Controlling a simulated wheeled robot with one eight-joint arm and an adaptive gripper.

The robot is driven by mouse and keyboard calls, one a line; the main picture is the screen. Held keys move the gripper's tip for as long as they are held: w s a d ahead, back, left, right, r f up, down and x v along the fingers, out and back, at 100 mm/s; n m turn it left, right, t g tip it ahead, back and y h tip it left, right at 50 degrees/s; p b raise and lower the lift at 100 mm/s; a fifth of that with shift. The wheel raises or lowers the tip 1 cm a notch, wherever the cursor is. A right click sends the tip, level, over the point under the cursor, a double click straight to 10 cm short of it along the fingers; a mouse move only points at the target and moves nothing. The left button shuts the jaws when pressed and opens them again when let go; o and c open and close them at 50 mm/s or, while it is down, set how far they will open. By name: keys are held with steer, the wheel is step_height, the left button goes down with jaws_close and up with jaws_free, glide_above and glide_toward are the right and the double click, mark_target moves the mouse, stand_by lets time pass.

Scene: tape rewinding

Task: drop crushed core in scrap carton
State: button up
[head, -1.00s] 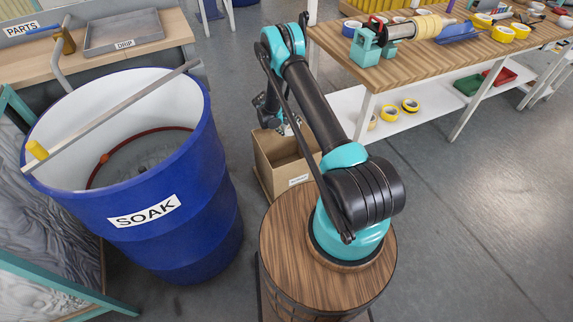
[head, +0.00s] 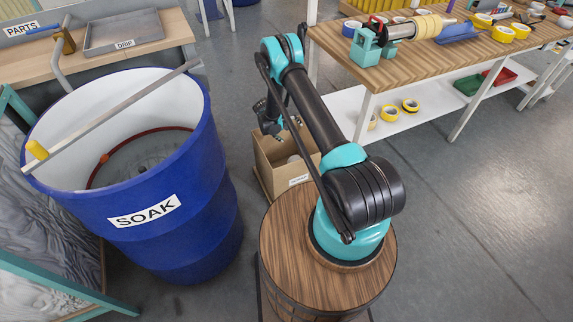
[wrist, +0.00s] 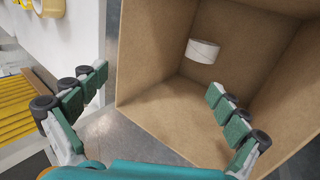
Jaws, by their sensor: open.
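The scrap carton (head: 268,169) is an open brown box on the floor beyond my arm's base. Its open inside (wrist: 165,50) fills much of the wrist view. The crushed core (wrist: 202,51) is a small whitish ring inside the carton, apart from my fingers. I cannot tell if it rests there or is still falling. In the head view the arm partly hides the gripper.
A blue SOAK drum (head: 190,225) with a bar across its rim stands left of the carton. A wooden bench (head: 345,65) with tape rolls and a teal fixture is at the right, its white shelf (head: 340,110) near the carton. Grey floor is clear at the right.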

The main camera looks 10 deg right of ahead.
steer(key=v, duration=1.2)
steer(key=shift+w, duration=0.1)
